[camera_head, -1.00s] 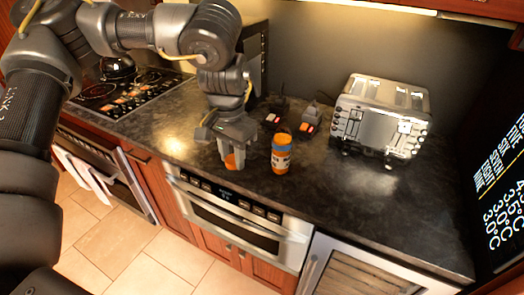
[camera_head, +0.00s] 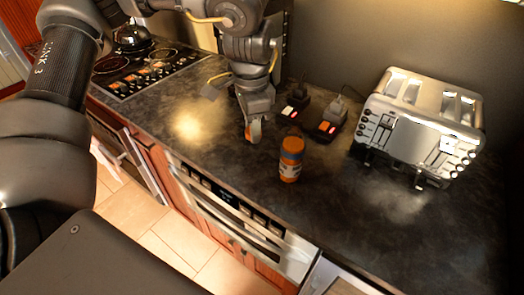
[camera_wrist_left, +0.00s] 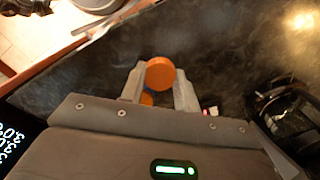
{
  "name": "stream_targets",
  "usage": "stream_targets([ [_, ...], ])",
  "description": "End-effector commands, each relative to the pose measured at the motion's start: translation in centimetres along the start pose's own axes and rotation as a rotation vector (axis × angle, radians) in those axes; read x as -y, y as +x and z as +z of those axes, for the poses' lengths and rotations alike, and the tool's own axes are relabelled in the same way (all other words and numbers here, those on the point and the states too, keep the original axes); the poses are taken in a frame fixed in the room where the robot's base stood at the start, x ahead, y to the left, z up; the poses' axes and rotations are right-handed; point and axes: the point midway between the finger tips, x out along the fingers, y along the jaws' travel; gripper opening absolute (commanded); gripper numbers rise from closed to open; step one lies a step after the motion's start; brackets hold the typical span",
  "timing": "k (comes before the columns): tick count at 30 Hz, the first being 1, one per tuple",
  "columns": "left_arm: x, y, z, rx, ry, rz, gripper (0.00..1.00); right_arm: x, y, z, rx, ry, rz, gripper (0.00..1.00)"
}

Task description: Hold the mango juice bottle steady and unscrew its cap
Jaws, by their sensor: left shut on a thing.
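The mango juice bottle (camera_head: 290,168) stands upright on the dark counter, orange with a blue band near its top. My left gripper (camera_head: 254,130) is just left of the bottle and apart from it, pointing down. In the left wrist view its fingers (camera_wrist_left: 158,82) are shut on a round orange cap (camera_wrist_left: 160,72). Only a sliver of this cap shows in the head view. A small orange and blue patch (camera_wrist_left: 147,98) shows behind the cap between the fingers; I cannot tell for sure what it is. My right gripper is not in view.
A shiny toaster (camera_head: 420,128) stands right of the bottle. Two dark plug-like devices with red lights, one (camera_head: 294,105) left of the other (camera_head: 327,122), lie behind it. A cooktop (camera_head: 145,68) is at left. The counter in front of the toaster is clear.

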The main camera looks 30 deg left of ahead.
Motion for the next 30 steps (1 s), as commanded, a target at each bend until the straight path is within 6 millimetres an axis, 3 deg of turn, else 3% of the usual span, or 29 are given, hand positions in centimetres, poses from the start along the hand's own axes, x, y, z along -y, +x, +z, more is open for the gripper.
stream_targets([
  [4,0.5,1.1,1.8,0.0,0.427,0.0,0.04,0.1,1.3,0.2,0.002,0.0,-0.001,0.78],
  [9,0.9,1.9,3.7,-0.001,0.922,-0.001,0.04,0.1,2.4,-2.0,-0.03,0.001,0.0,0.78],
  [15,1.2,2.6,5.4,-0.002,1.383,0.001,0.04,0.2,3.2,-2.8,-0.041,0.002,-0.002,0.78],
  [21,1.3,2.9,6.3,-0.002,1.634,0.002,0.04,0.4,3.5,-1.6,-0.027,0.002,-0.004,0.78],
  [30,1.6,3.1,6.1,-0.003,1.696,0.003,0.04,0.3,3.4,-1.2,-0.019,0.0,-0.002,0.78],
])
